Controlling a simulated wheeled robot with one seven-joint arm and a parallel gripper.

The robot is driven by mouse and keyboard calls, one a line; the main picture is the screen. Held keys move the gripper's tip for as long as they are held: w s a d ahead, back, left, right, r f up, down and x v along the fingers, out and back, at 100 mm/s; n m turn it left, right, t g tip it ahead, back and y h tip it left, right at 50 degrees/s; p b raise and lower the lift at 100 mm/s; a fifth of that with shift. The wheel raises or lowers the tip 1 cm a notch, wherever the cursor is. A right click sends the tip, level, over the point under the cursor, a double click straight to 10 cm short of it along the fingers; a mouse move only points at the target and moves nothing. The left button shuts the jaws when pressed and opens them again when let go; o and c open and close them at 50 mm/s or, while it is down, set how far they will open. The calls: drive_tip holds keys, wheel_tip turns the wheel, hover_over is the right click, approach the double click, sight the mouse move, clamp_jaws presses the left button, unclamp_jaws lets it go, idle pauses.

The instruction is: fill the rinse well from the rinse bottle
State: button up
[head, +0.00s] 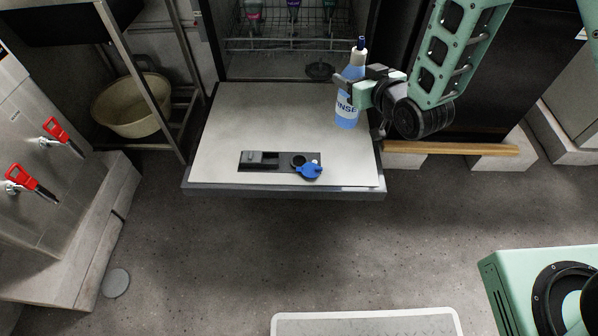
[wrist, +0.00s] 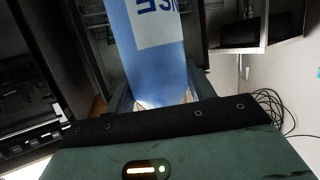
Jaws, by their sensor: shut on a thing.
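The rinse bottle (head: 347,112) is blue with a white label, a white neck and a dark blue nozzle. It is upright above the right side of the open door (head: 240,115). My gripper (head: 356,95) is shut on it at mid-height; in the wrist view the bottle (wrist: 148,55) fills the space between the fingers (wrist: 160,97). The rinse well (head: 298,160) is a dark round opening in the black panel on the door, left of and nearer than the bottle. Its blue cap (head: 309,171) is swung open beside it. I cannot tell whether the bottle touches the door.
A dark dispenser compartment (head: 260,159) sits left of the well. A wire rack (head: 290,40) with several coloured items is inside the machine. Red-handled taps (head: 30,182) and a beige tub (head: 132,105) stand at left.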

drive_tip(key=s+a+f+n+g+y+b, duration=0.2)
drive_tip(key=s+a+f+b, duration=0.3)
drive_tip(key=a+b, duration=0.4)
drive_tip(key=s+a+f+n+g+y+b, duration=0.2)
drive_tip(key=a+f+b, duration=0.6)
drive_tip(key=b, duration=0.9)
drive_tip(key=s+a+n+y, duration=0.1)
drive_tip(key=s+n, duration=0.1)
drive_tip(key=s, duration=0.1)
drive_tip(key=shift+a+f+g+y, duration=0.15)
drive_tip(key=shift+f+g+y, duration=0.05)
drive_tip(key=shift+g+y, duration=0.2)
